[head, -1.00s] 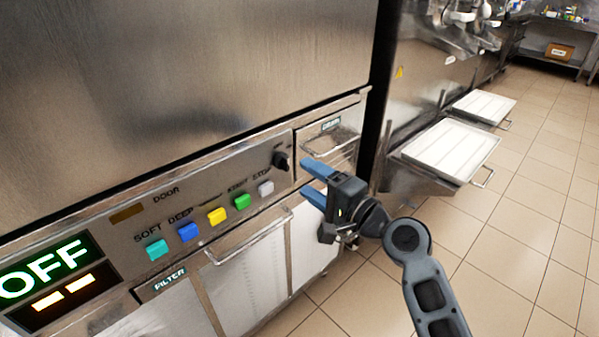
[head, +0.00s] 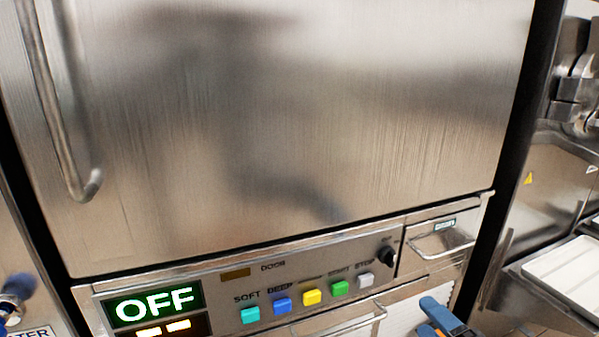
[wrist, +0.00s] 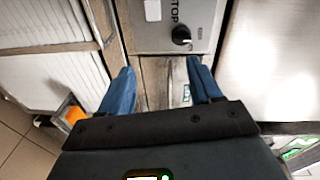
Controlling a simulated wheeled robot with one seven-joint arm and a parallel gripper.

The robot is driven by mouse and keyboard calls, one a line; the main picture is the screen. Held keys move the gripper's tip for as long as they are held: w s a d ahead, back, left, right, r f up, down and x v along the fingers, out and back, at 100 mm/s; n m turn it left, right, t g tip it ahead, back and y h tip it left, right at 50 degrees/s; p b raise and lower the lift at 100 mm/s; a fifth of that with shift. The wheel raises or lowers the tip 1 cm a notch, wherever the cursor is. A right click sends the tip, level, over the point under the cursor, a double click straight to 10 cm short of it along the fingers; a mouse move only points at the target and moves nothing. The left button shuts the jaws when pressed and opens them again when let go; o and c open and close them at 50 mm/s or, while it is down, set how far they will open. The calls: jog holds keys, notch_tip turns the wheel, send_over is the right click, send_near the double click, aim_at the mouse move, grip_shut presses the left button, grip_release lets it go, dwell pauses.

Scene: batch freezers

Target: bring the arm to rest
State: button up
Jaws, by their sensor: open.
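My gripper (head: 440,320) shows at the bottom edge of the head view, in front of the right end of the freezer's control panel; most of it is cut off. In the wrist view my gripper (wrist: 160,90) has its two blue fingers apart, with nothing between them. Beyond the fingers are the black knob (wrist: 181,36) and the STOP button (wrist: 152,10). The knob (head: 386,256) also shows in the head view, up and left of the gripper. I cannot tell whether the fingers touch the panel.
The closed steel freezer door (head: 300,130) with its handle (head: 60,110) fills the head view. The display (head: 150,306) reads OFF beside several coloured buttons. A small drawer (head: 440,243) is right of the knob. A white tray (head: 570,272) juts out at the far right.

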jog(key=s+f+n+g+h+p, duration=0.15)
jog(key=s+n+h+p, duration=0.3)
jog(key=s, duration=1.65)
jog(key=s+a+r+n+p, duration=0.1)
jog(key=s+r+n+p, duration=0.1)
jog(key=s+r+n, duration=0.2)
jog(key=s+a+r+n+p, duration=0.1)
jog(key=s+r+n+p, duration=0.1)
jog(key=s+r+n, duration=0.3)
jog(key=r+v, duration=0.1)
jog(key=v, duration=0.7)
jog(key=shift+s+a+r, duration=0.15)
jog(key=shift+s+r, duration=0.05)
jog(key=shift+r, duration=0.25)
jog(key=shift+c, duration=0.4)
